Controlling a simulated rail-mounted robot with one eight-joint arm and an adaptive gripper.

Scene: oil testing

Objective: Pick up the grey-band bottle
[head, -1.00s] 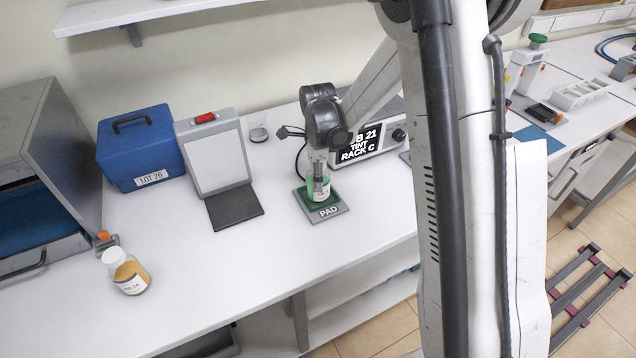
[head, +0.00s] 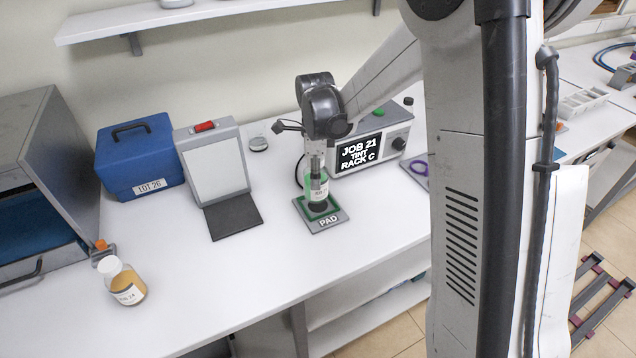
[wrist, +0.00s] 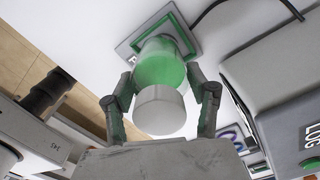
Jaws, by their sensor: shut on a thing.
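A bottle with green contents (head: 318,187), a white label and a pale cap stands upright in my gripper (head: 317,165). In the wrist view the green bottle (wrist: 160,66) and its round cap (wrist: 160,110) sit between my two fingers (wrist: 164,98), which are closed on its sides. The bottle appears slightly above the green-framed PAD (head: 327,222), with a dark patch like a shadow beneath it. I cannot make out a grey band on it. Another bottle (head: 125,285) with amber contents and a white cap stands at the front left of the bench.
A grey device (head: 370,150) with a screen reading "JOB 21 TINT RACK C" stands behind the pad, close to my gripper. A tilted white panel (head: 212,160) and a blue box (head: 138,160) are to the left. Bench between amber bottle and pad is clear.

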